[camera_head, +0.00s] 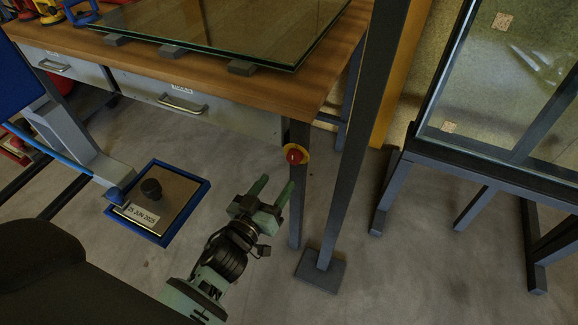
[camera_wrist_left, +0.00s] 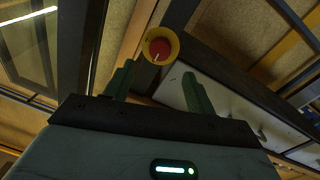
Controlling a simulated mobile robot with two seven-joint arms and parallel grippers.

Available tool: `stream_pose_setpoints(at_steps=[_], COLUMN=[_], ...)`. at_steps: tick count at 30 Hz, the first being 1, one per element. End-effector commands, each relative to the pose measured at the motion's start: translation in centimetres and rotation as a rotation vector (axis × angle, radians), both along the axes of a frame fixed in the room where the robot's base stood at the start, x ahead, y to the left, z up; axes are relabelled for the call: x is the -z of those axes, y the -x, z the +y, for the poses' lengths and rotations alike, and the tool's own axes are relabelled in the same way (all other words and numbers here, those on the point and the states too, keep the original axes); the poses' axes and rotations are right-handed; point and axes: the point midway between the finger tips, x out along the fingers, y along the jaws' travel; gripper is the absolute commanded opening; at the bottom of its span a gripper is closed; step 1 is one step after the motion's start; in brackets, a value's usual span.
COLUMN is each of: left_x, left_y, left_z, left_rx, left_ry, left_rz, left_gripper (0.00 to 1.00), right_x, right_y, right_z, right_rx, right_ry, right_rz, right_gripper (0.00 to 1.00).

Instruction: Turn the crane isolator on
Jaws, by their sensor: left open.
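The crane isolator looks to be the red knob on a yellow round plate (camera_head: 295,154), mounted at the top of the dark table leg under the wooden table's corner. In the left wrist view the red knob (camera_wrist_left: 159,48) with a pale mark on its face lies ahead, between and beyond the fingertips. My left gripper (camera_head: 273,188) is open and empty, just left of and below the knob in the head view, apart from it. Its two green fingers (camera_wrist_left: 158,80) also show in the left wrist view. My right gripper is not in view.
The wooden table (camera_head: 285,95) carries a glass pane (camera_head: 230,25) on grey blocks. A dark upright post (camera_head: 355,140) stands right of the knob. A glass frame stand (camera_head: 480,165) is at the right. A blue-edged floor plate (camera_head: 180,200) lies left.

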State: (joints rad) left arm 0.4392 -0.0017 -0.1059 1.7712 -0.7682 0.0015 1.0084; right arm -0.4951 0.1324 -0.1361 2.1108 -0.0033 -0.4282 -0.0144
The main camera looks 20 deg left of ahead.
Motion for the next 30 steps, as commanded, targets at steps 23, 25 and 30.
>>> stream_pose_setpoints(at_steps=[23,25,30], left_x=[0.0,0.0,0.0], left_y=[-7.5,-7.5,-7.5], left_z=[-0.8,-0.8,-0.8], left_rx=[0.000,0.000,0.000], left_ry=[-0.001,-0.001,-0.001], left_rz=[0.001,0.001,0.001], left_gripper=[0.55,0.55,0.50], right_x=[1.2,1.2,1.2], right_y=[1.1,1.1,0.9], right_z=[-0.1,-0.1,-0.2], right_rx=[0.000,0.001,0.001], right_ry=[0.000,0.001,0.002], right_rz=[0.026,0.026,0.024], right_gripper=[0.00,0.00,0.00])
